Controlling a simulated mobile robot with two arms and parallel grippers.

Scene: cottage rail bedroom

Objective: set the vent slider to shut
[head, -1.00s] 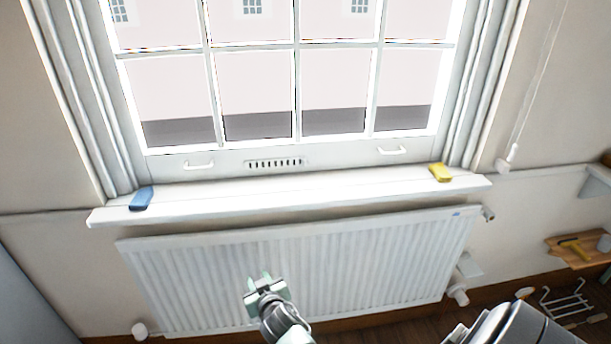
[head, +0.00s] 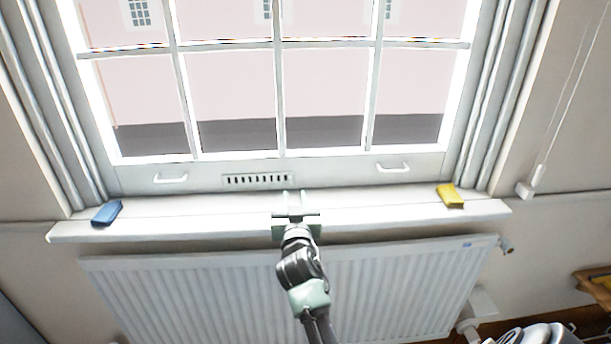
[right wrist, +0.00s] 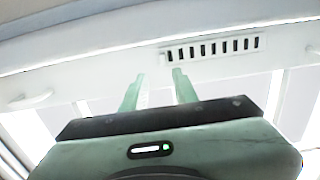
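The vent (head: 257,181) is a white slotted plate in the bottom rail of the window frame, with a row of dark slots. It also shows in the right wrist view (right wrist: 213,48), above and right of the fingertips. Its slots look dark and uncovered; I cannot make out the slider's knob clearly. My right gripper (head: 294,196) is over the window sill, a little below and right of the vent in the head view. In the right wrist view its two green fingers (right wrist: 158,76) are apart with nothing between them. My left gripper is not in view.
A blue block (head: 107,213) and a yellow block (head: 450,195) lie at the ends of the white sill (head: 390,209). Two white sash handles (head: 171,179) (head: 393,168) flank the vent. A ribbed radiator (head: 180,290) is below the sill. A blind cord hangs at the right.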

